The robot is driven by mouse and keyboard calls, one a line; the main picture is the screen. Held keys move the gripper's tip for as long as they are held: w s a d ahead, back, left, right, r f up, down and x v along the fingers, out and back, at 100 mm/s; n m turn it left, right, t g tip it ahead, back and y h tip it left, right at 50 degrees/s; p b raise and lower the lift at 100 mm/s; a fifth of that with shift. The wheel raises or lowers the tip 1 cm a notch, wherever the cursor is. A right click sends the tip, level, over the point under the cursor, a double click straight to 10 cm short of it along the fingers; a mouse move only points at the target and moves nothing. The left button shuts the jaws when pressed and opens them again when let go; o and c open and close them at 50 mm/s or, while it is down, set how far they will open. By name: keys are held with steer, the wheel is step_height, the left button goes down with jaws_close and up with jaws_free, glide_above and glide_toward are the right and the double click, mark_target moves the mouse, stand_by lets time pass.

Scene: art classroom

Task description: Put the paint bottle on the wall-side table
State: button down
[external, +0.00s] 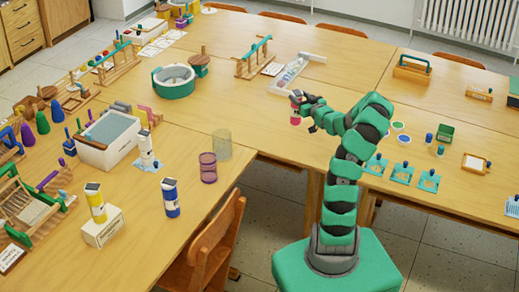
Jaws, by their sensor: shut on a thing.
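My gripper (302,102) is shut on a small red-pink paint bottle (295,118) and holds it up over the front part of the middle table. The bottle is small in view and partly covered by the fingers. Similar bottles with dark tops stand on the left table: a blue one (171,198), a yellow one (97,204) on a white box, and a white one (146,150). The long light-wood tabletop (385,88) runs towards the radiator wall at the back right; I cannot tell which part is the wall-side table.
A pink jar (208,168) and a clear cylinder (222,145) stand near the left table's inner edge. A clear tray (297,72) lies behind my gripper. Teal cards (401,173) and paint pots lie at right. A wooden chair (213,243) stands in front.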

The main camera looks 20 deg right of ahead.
step_height(320, 180, down, 5)
steer(key=shift+f+b, duration=0.1)
steer(key=shift+b, duration=0.45)
steer(key=c, duration=0.7)
jaws_free()
steer(key=shift+s, duration=0.1)
steer(key=b+v, duration=0.8)
steer(key=v, duration=0.3)
steer(key=shift+s+d, duration=0.1)
steer(key=shift+s, duration=0.3)
